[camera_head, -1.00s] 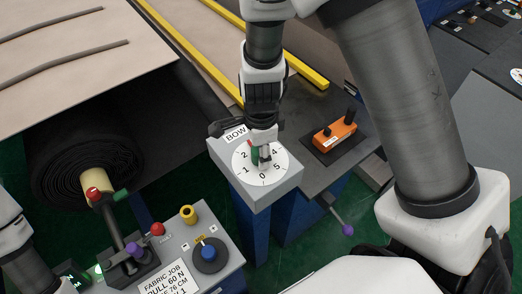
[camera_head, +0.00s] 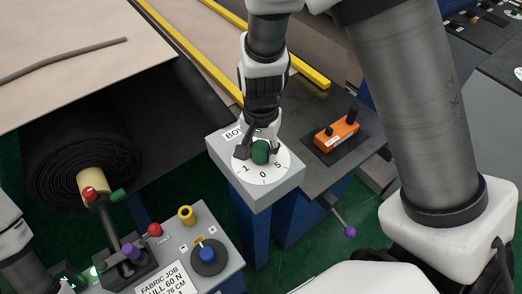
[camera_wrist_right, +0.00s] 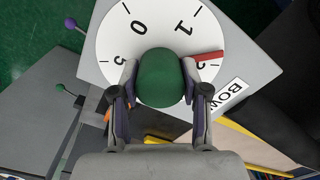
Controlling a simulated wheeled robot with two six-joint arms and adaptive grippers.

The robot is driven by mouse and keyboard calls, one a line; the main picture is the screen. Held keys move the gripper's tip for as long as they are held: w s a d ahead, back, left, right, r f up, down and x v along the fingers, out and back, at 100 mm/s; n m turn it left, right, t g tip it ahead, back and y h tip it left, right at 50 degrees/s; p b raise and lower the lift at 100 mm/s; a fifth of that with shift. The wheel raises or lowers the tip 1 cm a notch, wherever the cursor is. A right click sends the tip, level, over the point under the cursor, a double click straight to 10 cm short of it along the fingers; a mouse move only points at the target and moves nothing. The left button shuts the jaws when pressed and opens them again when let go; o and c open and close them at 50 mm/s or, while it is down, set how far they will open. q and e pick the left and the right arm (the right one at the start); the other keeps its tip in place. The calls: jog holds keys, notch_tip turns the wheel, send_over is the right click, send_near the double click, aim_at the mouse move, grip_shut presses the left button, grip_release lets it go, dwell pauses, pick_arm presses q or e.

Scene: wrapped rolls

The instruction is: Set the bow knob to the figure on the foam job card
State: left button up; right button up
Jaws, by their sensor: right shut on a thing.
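The bow knob (camera_head: 261,152) is a green rounded knob on a white numbered dial (camera_head: 271,176), set in a grey box marked BOW (camera_head: 270,196). My right gripper (camera_head: 259,153) is shut on the knob, one finger on each side. In the right wrist view the knob (camera_wrist_right: 161,76) sits between both fingertips, and its red pointer (camera_wrist_right: 208,56) points beside a partly covered figure, likely 2. The figures 0, 1 and 5 are clear on the dial (camera_wrist_right: 160,30). No foam job card can be read; the card in view (camera_head: 165,280) is headed FABRIC JOB. My left gripper is out of view.
An orange control box (camera_head: 337,133) lies right of the dial. A purple-tipped lever (camera_head: 349,231) sticks out below it. A black fabric roll (camera_head: 70,165) and a grey panel with coloured buttons (camera_head: 225,262) are at the left. Yellow rails (camera_head: 200,60) run behind.

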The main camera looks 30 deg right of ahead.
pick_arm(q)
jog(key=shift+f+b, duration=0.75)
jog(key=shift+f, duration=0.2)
pick_arm(e)
jog(key=n, duration=0.4)
jog(key=shift+s+f+n, duration=0.2)
jog(key=shift+f+n, duration=0.05)
jog(key=shift+n, duration=0.05)
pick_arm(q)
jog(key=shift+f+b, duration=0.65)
pick_arm(e)
jog(key=shift+r+n, duration=0.1)
jog(key=shift+n, duration=1.9)
jog(key=o, duration=1.1)
jog(key=shift+w, duration=0.1)
jog(key=shift+o, duration=0.2)
jog(key=shift+r, duration=0.1)
jog(key=shift+w, duration=0.1)
